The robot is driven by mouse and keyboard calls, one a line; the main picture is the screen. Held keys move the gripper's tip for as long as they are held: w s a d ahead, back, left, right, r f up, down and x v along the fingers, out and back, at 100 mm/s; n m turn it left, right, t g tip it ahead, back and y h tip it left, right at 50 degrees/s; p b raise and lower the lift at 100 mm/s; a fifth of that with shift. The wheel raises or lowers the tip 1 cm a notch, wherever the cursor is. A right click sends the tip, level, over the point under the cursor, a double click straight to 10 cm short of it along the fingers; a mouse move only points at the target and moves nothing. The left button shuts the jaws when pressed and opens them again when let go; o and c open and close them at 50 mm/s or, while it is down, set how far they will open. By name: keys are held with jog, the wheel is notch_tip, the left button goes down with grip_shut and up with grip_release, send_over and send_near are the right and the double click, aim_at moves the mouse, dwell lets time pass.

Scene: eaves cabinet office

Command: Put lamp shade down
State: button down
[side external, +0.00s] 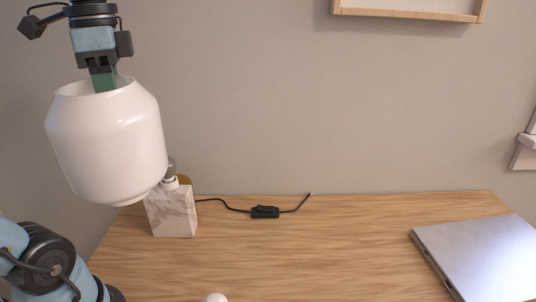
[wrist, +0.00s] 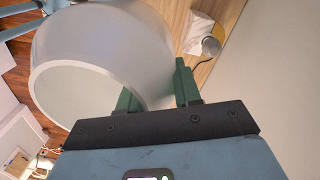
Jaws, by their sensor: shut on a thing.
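My gripper (wrist: 156,92) is shut on the rim of a white lamp shade (side external: 108,140). The shade hangs below the gripper, slightly tilted, in the air at the left of the side view. In the wrist view the shade (wrist: 110,45) fills the upper middle, with one green finger on either side of its wall. In the side view the fingertips are hidden inside and behind the shade. A marble lamp base (side external: 172,212) with a bulb (side external: 170,168) stands on the wooden desk, behind and right of the shade, partly covered by it.
The wooden desk (side external: 320,245) is clear in the middle. A black cord with an inline switch (side external: 265,212) lies near its back edge. A silver laptop (side external: 485,258) lies closed at the right. A small white round thing (side external: 214,298) shows at the front edge of the side view.

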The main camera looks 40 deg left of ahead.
jog(key=w+d+f, duration=0.4)
jog(key=w+d, duration=0.7)
jog(key=d, duration=0.5)
jog(key=s+d+f, duration=0.1)
jog(key=d+f, duration=0.3)
jog(key=d, duration=0.7)
jog(key=s+d+f, duration=0.1)
jog(key=d+f, duration=0.3)
jog(key=d, duration=0.7)
jog(key=w+a+f, duration=0.4)
jog(key=w+f, duration=0.7)
jog(key=shift+a+f, duration=0.1)
jog(key=shift+f, duration=0.15)
